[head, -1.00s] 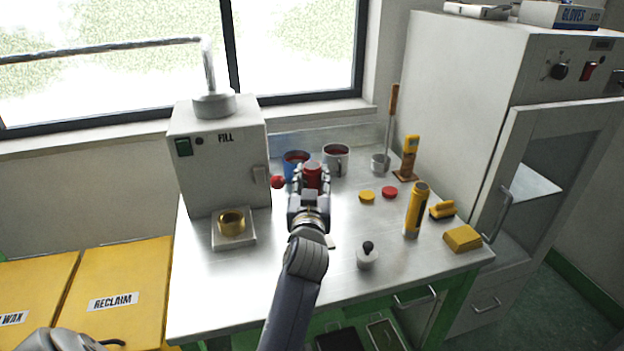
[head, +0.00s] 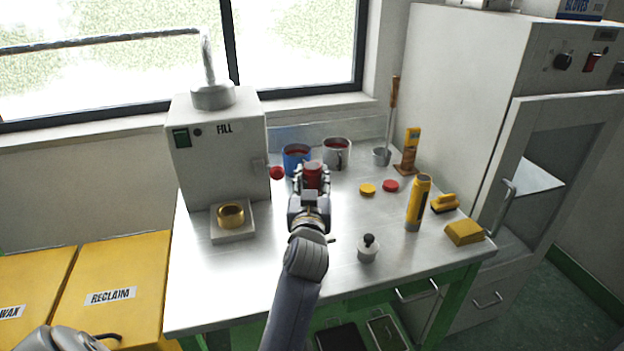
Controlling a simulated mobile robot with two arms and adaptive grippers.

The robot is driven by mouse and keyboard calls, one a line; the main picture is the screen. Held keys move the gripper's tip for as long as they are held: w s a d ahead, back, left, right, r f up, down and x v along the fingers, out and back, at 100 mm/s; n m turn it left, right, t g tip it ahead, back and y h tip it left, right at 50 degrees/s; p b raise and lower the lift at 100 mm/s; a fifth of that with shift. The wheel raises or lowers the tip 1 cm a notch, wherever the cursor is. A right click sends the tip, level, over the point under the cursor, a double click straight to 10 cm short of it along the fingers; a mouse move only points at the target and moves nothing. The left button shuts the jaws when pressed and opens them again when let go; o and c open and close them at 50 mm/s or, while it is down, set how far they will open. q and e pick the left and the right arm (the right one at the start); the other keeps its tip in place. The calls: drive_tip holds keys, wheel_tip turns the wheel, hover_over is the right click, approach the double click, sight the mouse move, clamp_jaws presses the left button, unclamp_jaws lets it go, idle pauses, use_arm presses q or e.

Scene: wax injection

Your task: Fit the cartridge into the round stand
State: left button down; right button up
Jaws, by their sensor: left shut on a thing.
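My left gripper (head: 311,184) is over the middle of the steel bench, shut on a dark red cylinder, the cartridge (head: 313,173). The cartridge looks upright, and the fingers and wrist hide its lower part. I cannot tell how high it is above the bench. A brass ring-shaped holder, which looks like the round stand (head: 231,216), sits on a pale square plate in front of the grey FILL machine. It is to the left of the gripper and apart from it. My right gripper is not in view.
The FILL machine (head: 215,150) has a red-knobbed lever (head: 277,173) just left of the gripper. A blue mug (head: 296,157) and a steel mug (head: 337,152) stand behind. A black-knobbed weight (head: 368,249) and yellow tube (head: 417,203) are to the right. The front-left bench is clear.

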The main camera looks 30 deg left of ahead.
sight(312, 167)
use_arm(q)
drive_tip(key=shift+f+b, duration=1.3)
drive_tip(key=shift+f, duration=0.35)
drive_tip(key=c, duration=1)
unclamp_jaws()
wheel_tip(312, 167, up, 10)
drive_tip(key=shift+r, duration=0.1)
drive_tip(key=shift+s, duration=0.1)
